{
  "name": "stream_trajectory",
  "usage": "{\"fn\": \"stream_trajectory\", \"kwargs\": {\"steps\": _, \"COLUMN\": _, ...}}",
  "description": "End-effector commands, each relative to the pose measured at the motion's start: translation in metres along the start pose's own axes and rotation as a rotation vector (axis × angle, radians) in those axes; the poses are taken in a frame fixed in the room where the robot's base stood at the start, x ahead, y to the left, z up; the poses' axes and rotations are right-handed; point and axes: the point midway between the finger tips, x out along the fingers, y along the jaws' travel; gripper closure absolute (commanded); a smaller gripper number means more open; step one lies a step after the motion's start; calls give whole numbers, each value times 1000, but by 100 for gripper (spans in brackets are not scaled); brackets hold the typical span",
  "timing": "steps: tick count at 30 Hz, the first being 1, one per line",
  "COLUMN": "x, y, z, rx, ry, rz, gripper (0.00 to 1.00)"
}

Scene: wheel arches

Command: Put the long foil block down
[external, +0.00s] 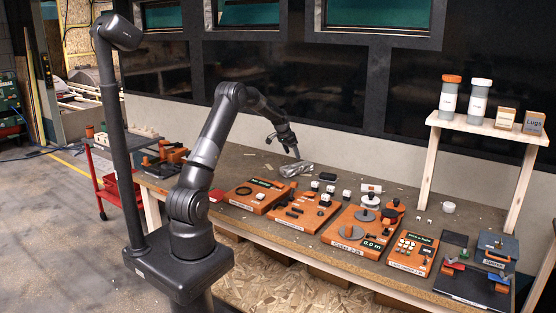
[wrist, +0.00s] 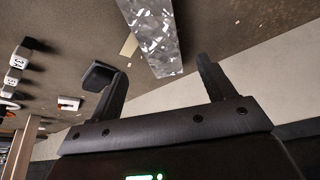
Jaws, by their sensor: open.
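The long foil block (wrist: 152,38), silvery and crinkled, lies on the workbench and shows at the top of the wrist view, just beyond and between my gripper's fingers. In the external view the foil block (external: 296,169) lies near the back of the bench. My gripper (wrist: 158,82) is open, with a finger on either side and nothing between the tips. In the external view my gripper (external: 292,150) is just above and behind the foil block. I cannot tell from these views whether a finger touches it.
The workbench (external: 402,196) carries orange panels (external: 258,195) along its front. A wooden shelf (external: 485,128) with two bottles and two boxes stands at the right. Bare bench surrounds the foil's left side.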

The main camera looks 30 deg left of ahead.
Motion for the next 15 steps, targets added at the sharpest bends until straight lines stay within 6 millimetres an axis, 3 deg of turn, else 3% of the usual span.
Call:
{"fn": "stream_trajectory", "kwargs": {"steps": 11, "x": -50, "y": 9, "z": 2, "rx": -8, "ry": 3, "rz": -7, "gripper": 25}}
{"fn": "stream_trajectory", "kwargs": {"steps": 15, "x": -97, "y": 30, "z": 11, "rx": -26, "ry": 6, "rz": -24, "gripper": 25}}
